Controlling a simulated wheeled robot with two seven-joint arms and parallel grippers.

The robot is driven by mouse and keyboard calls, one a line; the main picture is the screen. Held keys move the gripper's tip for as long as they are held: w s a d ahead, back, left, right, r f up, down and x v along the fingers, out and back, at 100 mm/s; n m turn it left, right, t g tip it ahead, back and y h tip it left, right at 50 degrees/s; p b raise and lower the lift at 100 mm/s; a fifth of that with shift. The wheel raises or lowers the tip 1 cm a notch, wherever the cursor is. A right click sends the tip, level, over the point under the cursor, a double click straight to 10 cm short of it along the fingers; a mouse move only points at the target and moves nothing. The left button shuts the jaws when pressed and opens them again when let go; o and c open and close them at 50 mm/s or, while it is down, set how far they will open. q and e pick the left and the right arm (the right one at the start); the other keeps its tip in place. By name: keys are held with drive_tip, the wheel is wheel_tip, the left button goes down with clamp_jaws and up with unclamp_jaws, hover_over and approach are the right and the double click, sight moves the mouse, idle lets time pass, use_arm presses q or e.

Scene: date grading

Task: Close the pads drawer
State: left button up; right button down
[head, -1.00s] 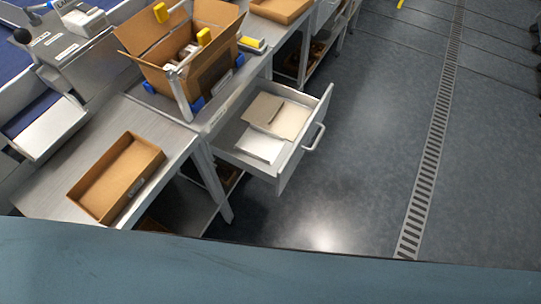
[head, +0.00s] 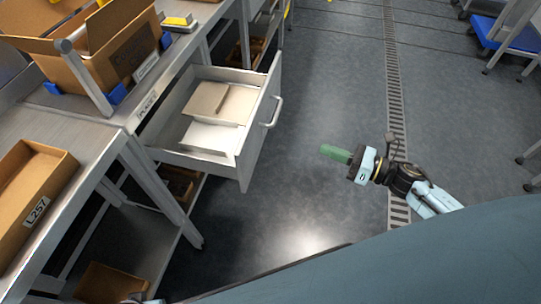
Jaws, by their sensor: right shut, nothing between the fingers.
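The pads drawer (head: 257,128) is pulled out from under the bench, with its front panel and bar handle (head: 273,112) facing right. Flat beige and white pads (head: 217,118) lie inside it. My right gripper (head: 323,149) has green fingers and is shut and empty. In the picture it is to the right of the drawer handle, apart from it, with its fingertips pointing left towards the drawer. My left gripper is not clearly seen.
A large open carton (head: 110,50) stands on the bench at the upper left. A shallow cardboard tray (head: 35,205) lies at the bench's left. Open floor (head: 320,90) with a drain grate (head: 393,80) extends right of the drawer. A blue-topped cart (head: 500,35) stands at the upper right.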

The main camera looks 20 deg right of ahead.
wheel_tip(320, 180, up, 2)
drive_tip(key=s+a+n+g+y+b, duration=0.1)
drive_tip(key=a+n+g+y, duration=0.1)
drive_tip(key=n, duration=0.4)
drive_tip(key=n+g+b, duration=0.1)
approach(258, 139)
drive_tip(key=shift+y, duration=0.4)
drive_tip(key=x, duration=0.6)
drive_tip(key=shift+w+f, duration=0.2)
use_arm(q)
drive_tip(key=shift+t, duration=0.3)
drive_tip(key=r, duration=0.1)
drive_tip(key=w+r, duration=0.1)
drive_tip(key=r, duration=0.1)
drive_tip(key=d+r, duration=0.1)
drive_tip(key=shift+w+r, duration=0.15)
drive_tip(key=shift+r, duration=0.2)
use_arm(e)
drive_tip(key=shift+w+a, duration=0.15)
drive_tip(key=shift+a, duration=0.15)
use_arm(q)
drive_tip(key=shift+a+f, duration=0.1)
use_arm(e)
drive_tip(key=shift+a, duration=0.1)
